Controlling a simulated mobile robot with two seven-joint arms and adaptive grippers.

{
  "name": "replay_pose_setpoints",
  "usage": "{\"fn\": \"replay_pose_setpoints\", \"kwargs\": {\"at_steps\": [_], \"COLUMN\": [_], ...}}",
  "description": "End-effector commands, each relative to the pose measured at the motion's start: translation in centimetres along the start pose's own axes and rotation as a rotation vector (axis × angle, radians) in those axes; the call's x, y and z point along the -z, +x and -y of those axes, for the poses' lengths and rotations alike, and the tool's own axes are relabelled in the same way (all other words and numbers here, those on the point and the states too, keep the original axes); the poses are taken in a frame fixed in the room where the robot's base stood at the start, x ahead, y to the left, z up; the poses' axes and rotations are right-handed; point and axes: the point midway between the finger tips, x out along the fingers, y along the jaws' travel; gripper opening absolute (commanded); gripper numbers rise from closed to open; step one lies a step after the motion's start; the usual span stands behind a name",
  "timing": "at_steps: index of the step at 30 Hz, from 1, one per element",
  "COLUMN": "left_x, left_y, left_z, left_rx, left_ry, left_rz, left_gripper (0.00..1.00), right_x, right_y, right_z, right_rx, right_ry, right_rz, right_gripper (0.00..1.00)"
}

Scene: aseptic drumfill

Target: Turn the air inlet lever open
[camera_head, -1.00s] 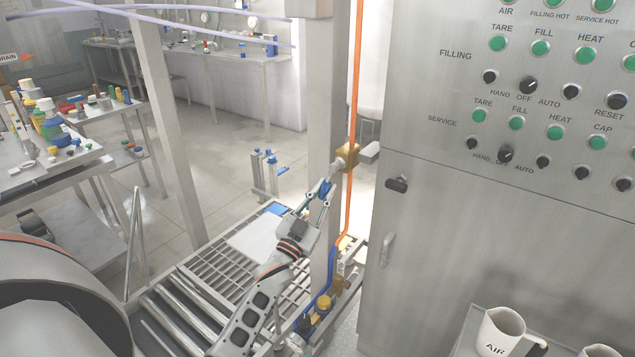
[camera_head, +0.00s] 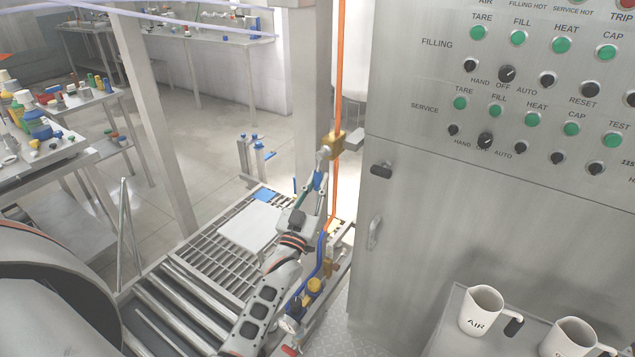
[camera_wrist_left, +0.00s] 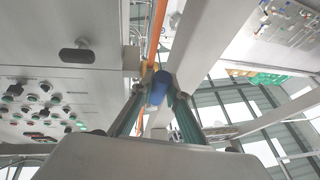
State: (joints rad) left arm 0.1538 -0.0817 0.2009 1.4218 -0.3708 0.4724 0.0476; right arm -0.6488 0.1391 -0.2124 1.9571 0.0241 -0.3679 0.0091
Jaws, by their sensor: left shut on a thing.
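The brass air inlet valve (camera_head: 334,145) sits on the orange vertical line, beside a steel post. Its blue lever (camera_head: 318,181) hangs down and slightly left from a grey fitting. My left gripper (camera_head: 316,184) is shut on the blue lever, below the valve. In the left wrist view the blue lever (camera_wrist_left: 159,88) lies between the two green-padded fingers, with the orange line (camera_wrist_left: 155,35) behind it. The fingers partly hide the lever. My right gripper is not in view.
A steel control cabinet (camera_head: 450,220) with knobs and green buttons stands right of the orange line (camera_head: 337,70). A roller conveyor (camera_head: 185,300) lies below. Another blue hose and yellow fittings (camera_head: 314,285) are near the post's foot. Two white mugs (camera_head: 482,308) stand at lower right.

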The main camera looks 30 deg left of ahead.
Motion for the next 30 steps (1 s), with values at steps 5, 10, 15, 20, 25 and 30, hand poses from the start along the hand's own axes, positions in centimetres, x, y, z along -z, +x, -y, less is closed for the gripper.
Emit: {"fn": "replay_pose_setpoints", "kwargs": {"at_steps": [5, 10, 15, 20, 25, 30], "left_x": [-0.1, 0.0, 0.0, -0.1, -0.2, -0.2], "left_y": [-0.1, -0.1, -0.1, -1.5, -4.8, -8.2], "left_z": [-0.2, -0.1, -0.1, -0.1, -0.1, -0.1], "left_rx": [-0.001, -0.001, -0.001, -0.001, -0.001, -0.001], "left_ry": [-0.006, -0.004, -0.003, -0.003, -0.002, -0.004], "left_rz": [0.001, 0.000, 0.000, 0.001, 0.004, 0.004], "left_gripper": [0.32, 0.32, 0.32, 0.32, 0.32, 0.32], "right_x": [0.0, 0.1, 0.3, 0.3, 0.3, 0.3], "right_y": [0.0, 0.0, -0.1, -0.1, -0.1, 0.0], "right_z": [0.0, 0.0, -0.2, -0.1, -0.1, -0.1], "right_rx": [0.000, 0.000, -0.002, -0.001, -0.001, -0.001], "right_ry": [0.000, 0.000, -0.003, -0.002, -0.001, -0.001], "right_rz": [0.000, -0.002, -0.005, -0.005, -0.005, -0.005], "right_gripper": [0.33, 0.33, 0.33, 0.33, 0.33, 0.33]}}
